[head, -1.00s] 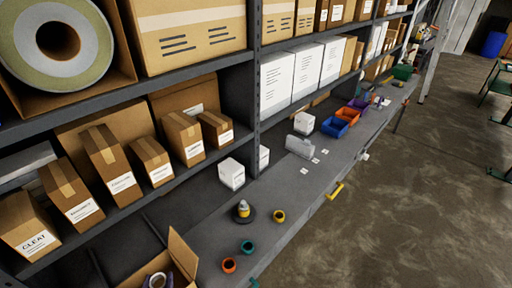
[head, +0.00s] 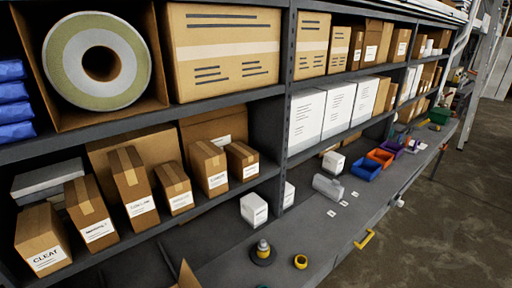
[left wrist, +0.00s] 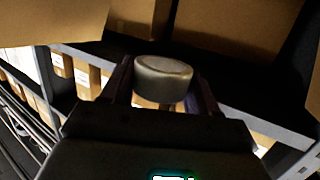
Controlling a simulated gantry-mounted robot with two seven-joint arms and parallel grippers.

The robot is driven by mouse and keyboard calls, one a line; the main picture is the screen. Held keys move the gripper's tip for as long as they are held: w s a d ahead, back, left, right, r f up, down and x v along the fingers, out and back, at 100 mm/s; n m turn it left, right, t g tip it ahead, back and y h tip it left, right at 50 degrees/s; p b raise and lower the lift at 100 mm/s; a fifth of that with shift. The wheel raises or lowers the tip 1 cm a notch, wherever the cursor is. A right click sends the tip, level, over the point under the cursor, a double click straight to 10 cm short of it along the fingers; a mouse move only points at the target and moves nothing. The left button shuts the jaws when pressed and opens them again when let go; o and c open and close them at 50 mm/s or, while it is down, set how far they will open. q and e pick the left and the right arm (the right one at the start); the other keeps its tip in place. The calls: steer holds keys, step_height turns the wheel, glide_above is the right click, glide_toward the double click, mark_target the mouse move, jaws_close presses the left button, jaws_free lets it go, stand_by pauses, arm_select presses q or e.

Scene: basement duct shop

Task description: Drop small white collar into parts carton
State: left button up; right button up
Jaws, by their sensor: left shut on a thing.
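In the left wrist view my left gripper (left wrist: 162,92) is shut on a short, round, pale grey-white piece (left wrist: 163,72), which looks like the small white collar. It is held between the two dark fingers, its flat round face showing. Neither gripper shows in the head view. Of the open carton, likely the parts carton, only a brown flap (head: 187,275) shows at the bottom edge of the head view; its inside is out of view.
Shelves hold labelled brown boxes (head: 130,182) and white boxes (head: 307,117). On the grey bench are a dark-based piece with a yellow band (head: 263,251), a yellow ring (head: 300,262), a white box (head: 254,209), a grey cylinder (head: 328,187) and bins (head: 366,168).

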arm_select(q)
steer(key=shift+f+b, duration=0.6)
steer(key=shift+f, duration=0.4)
steer(key=o, duration=1.1)
steer(key=shift+s, duration=0.1)
steer(key=b+v, duration=0.1)
steer(key=v, duration=0.9)
steer(key=shift+s+b, duration=0.3)
steer(key=shift+b, duration=0.05)
steer(key=shift+r, duration=0.1)
